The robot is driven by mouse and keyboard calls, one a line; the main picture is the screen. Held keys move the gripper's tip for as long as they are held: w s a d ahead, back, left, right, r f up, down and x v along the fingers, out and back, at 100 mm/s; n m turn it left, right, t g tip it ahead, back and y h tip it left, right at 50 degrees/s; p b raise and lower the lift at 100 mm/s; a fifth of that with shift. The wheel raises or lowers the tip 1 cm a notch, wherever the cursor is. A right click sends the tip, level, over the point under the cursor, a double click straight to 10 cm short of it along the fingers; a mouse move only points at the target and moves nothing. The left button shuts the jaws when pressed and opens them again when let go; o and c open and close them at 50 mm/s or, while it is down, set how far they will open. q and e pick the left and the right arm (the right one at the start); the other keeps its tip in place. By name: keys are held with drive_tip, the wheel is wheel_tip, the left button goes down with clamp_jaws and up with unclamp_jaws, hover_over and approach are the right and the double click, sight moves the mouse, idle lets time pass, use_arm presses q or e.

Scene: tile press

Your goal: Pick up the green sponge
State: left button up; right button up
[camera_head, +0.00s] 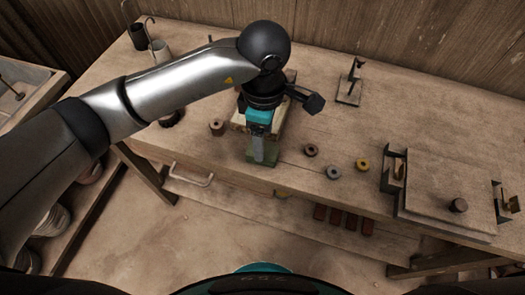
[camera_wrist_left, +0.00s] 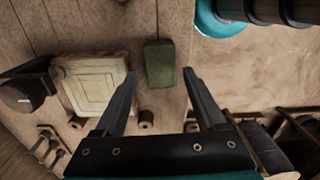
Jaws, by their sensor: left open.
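The green sponge (camera_wrist_left: 159,64) is a small dark green block in the left wrist view, lying on the wooden bench near its front edge. It appears between and just beyond the tips of my left gripper (camera_wrist_left: 161,77), whose two fingers are spread apart and hold nothing. In the head view, my left gripper (camera_head: 262,157) points down over the sponge (camera_head: 250,158) and hides much of it. I cannot tell the exact gap in height. My right gripper is not in view.
A cream panelled tile (camera_wrist_left: 97,84) lies close beside the sponge. Several small spools, including a yellow one (camera_head: 362,164), sit on the bench (camera_head: 420,120). A press-like plate (camera_head: 445,190) stands at the right. A small stand (camera_head: 349,90) is at the back.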

use_arm(q)
wheel_tip(320, 180, down, 5)
drive_tip(key=shift+a+f, duration=0.1)
drive_tip(key=shift+c, duration=0.4)
drive_tip(key=c, duration=1)
drive_tip(key=shift+c, duration=0.2)
drive_tip(key=shift+r, duration=0.2)
wheel_tip(320, 180, up, 20)
drive_tip(key=p, duration=0.1)
drive_tip(key=shift+f, duration=0.1)
